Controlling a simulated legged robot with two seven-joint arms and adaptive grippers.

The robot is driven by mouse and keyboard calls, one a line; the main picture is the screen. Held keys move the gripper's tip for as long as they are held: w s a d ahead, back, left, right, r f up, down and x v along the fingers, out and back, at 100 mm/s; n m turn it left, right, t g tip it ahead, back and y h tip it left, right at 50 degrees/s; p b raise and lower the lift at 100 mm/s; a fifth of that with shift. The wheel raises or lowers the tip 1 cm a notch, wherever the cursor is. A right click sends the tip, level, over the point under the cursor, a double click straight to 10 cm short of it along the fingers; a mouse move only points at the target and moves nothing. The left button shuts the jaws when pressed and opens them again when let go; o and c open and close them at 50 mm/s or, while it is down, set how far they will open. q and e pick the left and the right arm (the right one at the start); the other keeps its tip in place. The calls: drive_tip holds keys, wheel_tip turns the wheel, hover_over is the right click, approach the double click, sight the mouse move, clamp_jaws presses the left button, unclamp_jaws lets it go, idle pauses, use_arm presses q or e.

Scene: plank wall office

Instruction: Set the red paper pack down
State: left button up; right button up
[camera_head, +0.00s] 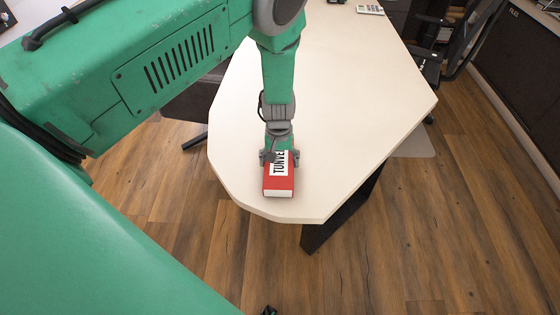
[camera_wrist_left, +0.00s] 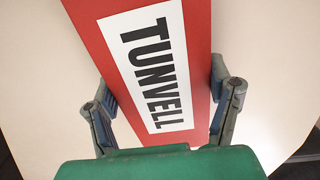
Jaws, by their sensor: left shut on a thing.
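The red paper pack (camera_head: 279,187) has a white label reading TUNVELL and is at the near end of the pale table (camera_head: 345,95). It also fills the middle of the left wrist view (camera_wrist_left: 197,30). My left gripper (camera_head: 279,157) is shut on the pack, with one finger on each long side. In the left wrist view the two fingers of my left gripper (camera_wrist_left: 165,95) press against the red sides. The pack looks flat and level at the tabletop; I cannot tell whether its underside touches it. My right gripper is not in view.
A dark office chair (camera_head: 440,50) stands beyond the table's right side. A small pale device (camera_head: 369,10) lies at the table's far end. The tabletop beyond the pack is mostly clear. The near table edge is close to the pack, with wooden floor (camera_head: 400,240) below.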

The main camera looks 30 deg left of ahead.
sight(279, 159)
use_arm(q)
drive_tip(key=shift+f, duration=0.25)
drive_tip(key=o, duration=1.6)
drive_tip(key=shift+f, duration=0.1)
drive_tip(key=shift+c, duration=0.2)
wheel_tip(279, 159, up, 12)
